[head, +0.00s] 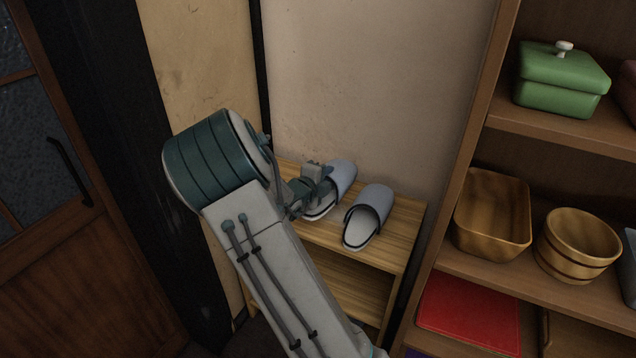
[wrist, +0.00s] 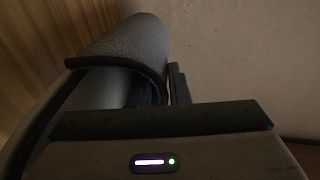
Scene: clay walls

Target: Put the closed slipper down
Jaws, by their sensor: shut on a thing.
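A pale grey-blue closed slipper (head: 341,178) is at the left on the top of a small wooden rack, partly hidden by my gripper. My gripper (head: 322,180) is shut on it. In the wrist view the slipper's rounded toe cover (wrist: 130,48) and dark edging show just beyond the gripper (wrist: 165,88). A second slipper (head: 367,216) of the same kind lies to the right on the rack top, apart from my gripper. I cannot tell whether the held slipper touches the rack top.
The small wooden rack (head: 403,225) stands against the clay wall, with bare top at its right end. A tall shelf to the right holds a green lidded box (head: 561,82), a wooden basket (head: 492,215), a wooden tub (head: 577,246) and a red item (head: 470,314). A door (head: 60,200) is at left.

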